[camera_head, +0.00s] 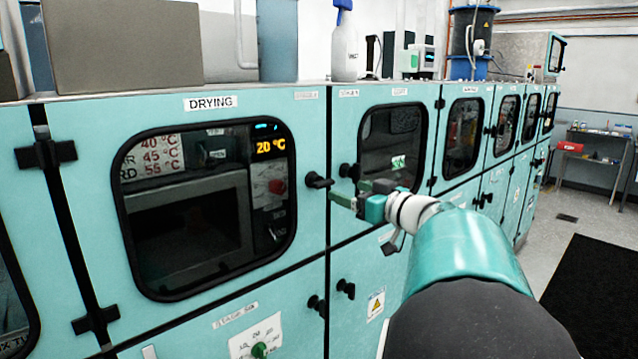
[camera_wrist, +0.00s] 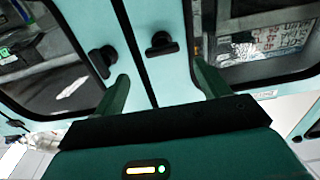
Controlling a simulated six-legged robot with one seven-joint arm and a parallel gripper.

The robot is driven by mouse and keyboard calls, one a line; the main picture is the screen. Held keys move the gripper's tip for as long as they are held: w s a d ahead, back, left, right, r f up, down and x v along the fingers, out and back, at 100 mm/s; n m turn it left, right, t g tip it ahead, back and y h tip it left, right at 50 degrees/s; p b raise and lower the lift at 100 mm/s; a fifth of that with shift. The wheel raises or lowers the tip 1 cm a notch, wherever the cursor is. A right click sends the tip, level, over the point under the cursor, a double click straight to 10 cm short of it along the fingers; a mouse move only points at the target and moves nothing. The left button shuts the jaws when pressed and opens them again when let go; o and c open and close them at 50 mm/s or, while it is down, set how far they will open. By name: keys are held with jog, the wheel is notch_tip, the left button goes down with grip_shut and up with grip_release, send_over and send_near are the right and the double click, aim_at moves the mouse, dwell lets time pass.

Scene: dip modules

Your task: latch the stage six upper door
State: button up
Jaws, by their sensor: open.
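The upper door marked DRYING (camera_head: 150,116) looks flush with the cabinet front. Its black latch knob (camera_head: 318,180) sits at its right edge, beside the seam. The neighbouring upper door (camera_head: 385,98) has a matching knob (camera_head: 348,170) across the seam. I cannot read which door is stage six, nor tell whether either knob is latched. My gripper (camera_head: 352,194) is open and empty, in front of the seam just below these knobs. In the wrist view, my open fingers (camera_wrist: 162,86) straddle the seam, with one knob (camera_wrist: 103,59) and the other (camera_wrist: 161,43) beyond them, apparently untouched.
Lower doors with knobs (camera_head: 345,288) lie below. More windowed doors (camera_head: 463,135) continue to the right. A bottle (camera_head: 345,50) and boxes (camera_head: 122,45) stand on top. Open floor with a black mat (camera_head: 590,290) and a shelf (camera_head: 600,142) are at the right.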

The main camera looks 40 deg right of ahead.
aim_at(327, 183)
jog(key=w, duration=0.9)
jog(key=shift+w+a, duration=0.1)
jog(key=shift+a, duration=0.25)
jog(key=c, duration=1)
